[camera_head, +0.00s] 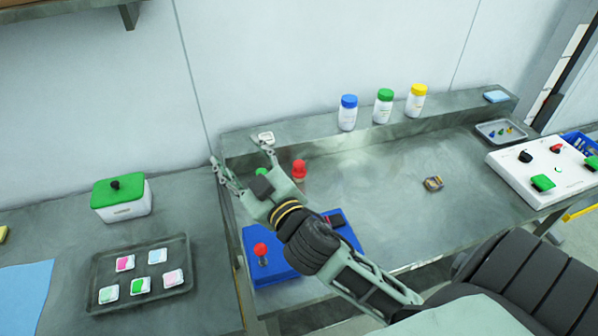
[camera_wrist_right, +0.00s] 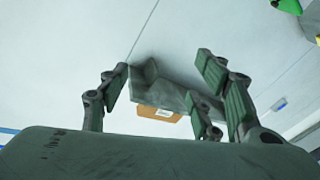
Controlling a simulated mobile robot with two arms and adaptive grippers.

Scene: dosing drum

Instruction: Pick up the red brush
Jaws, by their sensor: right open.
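A red-topped upright item (camera_head: 299,169) stands on the bench just right of my right gripper in the head view. It may be the red brush, but its lower part is too small and partly covered to be sure. My right gripper (camera_head: 238,158) is open, with its fingers spread toward the wall, and nothing shows between them. In the right wrist view its spread fingers (camera_wrist_right: 165,95) are also empty. My left gripper is not in view.
A blue box (camera_head: 262,272) with a red knob lies below my right wrist. Several bottles stand on the back ledge (camera_head: 318,139). A tray (camera_head: 100,290) with small packets and a green-lidded box (camera_head: 122,205) are at left. The bench centre is mostly clear.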

